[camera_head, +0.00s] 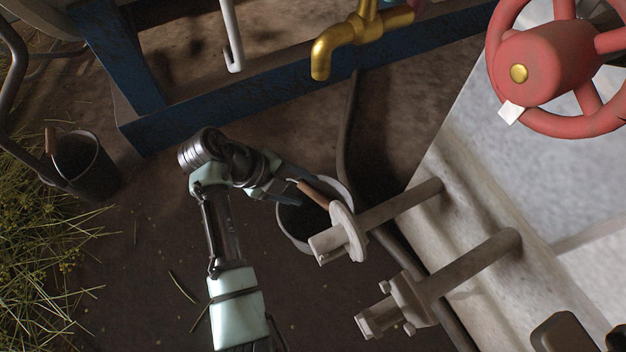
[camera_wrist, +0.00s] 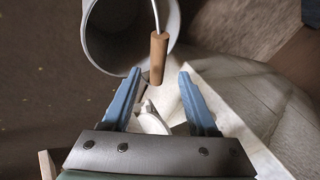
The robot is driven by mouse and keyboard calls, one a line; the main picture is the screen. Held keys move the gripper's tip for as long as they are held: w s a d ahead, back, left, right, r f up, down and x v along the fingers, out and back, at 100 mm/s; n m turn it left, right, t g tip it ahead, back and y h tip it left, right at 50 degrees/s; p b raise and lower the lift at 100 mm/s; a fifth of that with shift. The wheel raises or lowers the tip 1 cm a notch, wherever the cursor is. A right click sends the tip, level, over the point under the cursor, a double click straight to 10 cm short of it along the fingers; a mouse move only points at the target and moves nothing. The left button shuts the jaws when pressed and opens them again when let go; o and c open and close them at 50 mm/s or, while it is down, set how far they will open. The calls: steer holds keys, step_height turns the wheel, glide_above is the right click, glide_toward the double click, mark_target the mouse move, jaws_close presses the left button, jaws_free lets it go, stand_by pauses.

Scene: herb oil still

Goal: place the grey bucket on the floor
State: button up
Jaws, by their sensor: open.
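The grey bucket (camera_head: 294,222) is below and beside my gripper (camera_head: 297,188) in the head view, partly hidden by a pale pipe flange. It appears to stand upright on the dark floor, though its base is hidden. Its wooden handle grip (camera_head: 318,193) is by the fingertips. In the wrist view the bucket (camera_wrist: 96,45) fills the top left, and the brown handle grip (camera_wrist: 158,58) hangs on its wire just ahead of and between the fingertips. My gripper (camera_wrist: 160,80) is open, its two blue fingers apart on either side, not clamped on the grip.
Pale pipe stubs with flanges (camera_head: 345,235) stick out close right of the gripper, from a pale block. A dark hose (camera_head: 350,130) runs behind the bucket. A brass tap (camera_head: 345,42) and blue frame (camera_head: 250,95) are above. A darker bucket (camera_head: 88,165) stands left, by grass.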

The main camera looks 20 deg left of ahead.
steer(key=p+v, duration=0.2)
steer(key=v, duration=0.3)
steer(key=shift+s+a+r, duration=0.15)
steer(key=shift+r, duration=0.2)
